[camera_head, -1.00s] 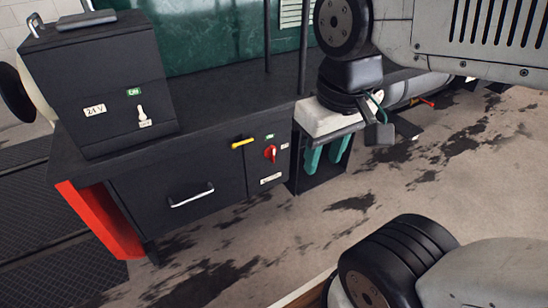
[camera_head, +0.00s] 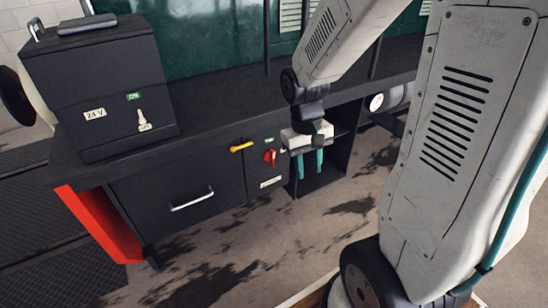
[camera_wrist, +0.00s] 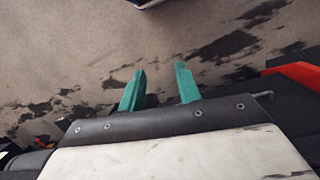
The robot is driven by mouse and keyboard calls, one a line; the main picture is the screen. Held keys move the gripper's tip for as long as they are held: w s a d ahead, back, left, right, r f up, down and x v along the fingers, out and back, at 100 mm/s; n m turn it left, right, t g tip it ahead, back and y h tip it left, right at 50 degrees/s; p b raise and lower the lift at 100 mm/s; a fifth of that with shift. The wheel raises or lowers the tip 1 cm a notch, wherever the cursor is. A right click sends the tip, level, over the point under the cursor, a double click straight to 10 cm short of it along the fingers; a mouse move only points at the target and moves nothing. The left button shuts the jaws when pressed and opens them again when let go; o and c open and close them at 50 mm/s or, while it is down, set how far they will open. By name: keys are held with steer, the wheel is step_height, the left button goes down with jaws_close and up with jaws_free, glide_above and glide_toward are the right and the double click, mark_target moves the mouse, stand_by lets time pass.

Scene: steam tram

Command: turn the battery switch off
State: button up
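A red rotary switch (camera_head: 270,157) sits on the dark cabinet front, with a green tag above it and white labels beside and below. The label text is too small to read. A dark box on the bench (camera_head: 95,85) carries a "24 V" label, a green ON tag and a white lever switch (camera_head: 141,117) with a small white label at its lower end. I cannot tell which of the two is the battery switch. My gripper (camera_head: 310,166) hangs just right of the red switch, apart from it. Its teal fingers are spread and empty; the wrist view (camera_wrist: 160,84) shows floor between them.
A yellow handle (camera_head: 241,146) is left of the red switch. A drawer with a silver handle (camera_head: 191,199) is farther left. A red panel (camera_head: 98,222) closes the bench's left end. Stained floor (camera_head: 230,245) before the cabinet is clear.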

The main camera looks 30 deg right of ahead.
steer(key=w+d+f+t, duration=0.2)
steer(key=w+d+f, duration=0.25)
steer(key=f, duration=0.45)
steer(key=w+d+f+t, duration=0.1)
steer(key=w+d+f, duration=0.2)
steer(key=w+f, duration=0.5)
steer(key=n+t, duration=0.2)
steer(key=t, duration=1.5)
glide_toward(274, 156)
steer(key=w, duration=1)
steer(key=shift+s, duration=0.1)
jaws_close()
